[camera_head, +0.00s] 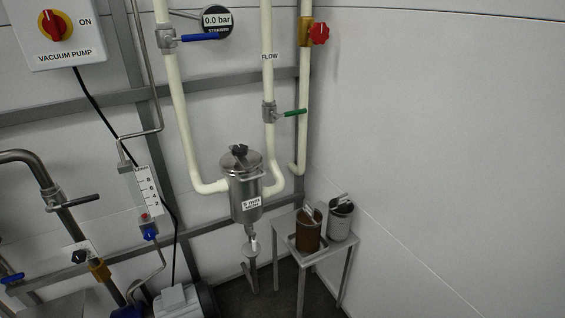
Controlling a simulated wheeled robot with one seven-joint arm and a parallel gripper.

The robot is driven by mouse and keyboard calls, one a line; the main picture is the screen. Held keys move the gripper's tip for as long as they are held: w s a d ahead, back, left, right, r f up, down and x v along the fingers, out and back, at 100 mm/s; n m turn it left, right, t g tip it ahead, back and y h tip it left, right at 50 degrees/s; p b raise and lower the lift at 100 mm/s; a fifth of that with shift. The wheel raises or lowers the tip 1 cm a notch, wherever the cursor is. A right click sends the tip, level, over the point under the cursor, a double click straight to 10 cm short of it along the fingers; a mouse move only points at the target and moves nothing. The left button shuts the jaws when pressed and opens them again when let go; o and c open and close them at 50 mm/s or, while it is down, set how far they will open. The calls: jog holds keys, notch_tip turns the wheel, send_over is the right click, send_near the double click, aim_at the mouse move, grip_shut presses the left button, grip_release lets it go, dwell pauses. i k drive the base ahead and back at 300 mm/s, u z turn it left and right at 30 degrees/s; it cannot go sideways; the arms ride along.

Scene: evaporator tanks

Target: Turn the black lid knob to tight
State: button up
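The black lid knob (239,152) sits on top of the steel strainer housing (245,190), which hangs between two cream pipes near the middle of the picture. The lid (241,164) lies on the housing, with a side handle or clamp showing at its right. I cannot tell from this view how tight the knob is. My gripper is not in view.
A gauge (217,20) reads 0.0 bar. A blue-handled valve (199,38) and a green-handled valve (292,113) are on the pipes. A red knob (319,34) is at upper right.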

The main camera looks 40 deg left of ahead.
aim_at(240, 150)
jog(key=u, duration=1.6)
jog(key=k, duration=0.45)
jog(key=u, duration=0.3)
jog(key=i, duration=1.35)
jog(key=u, duration=0.2)
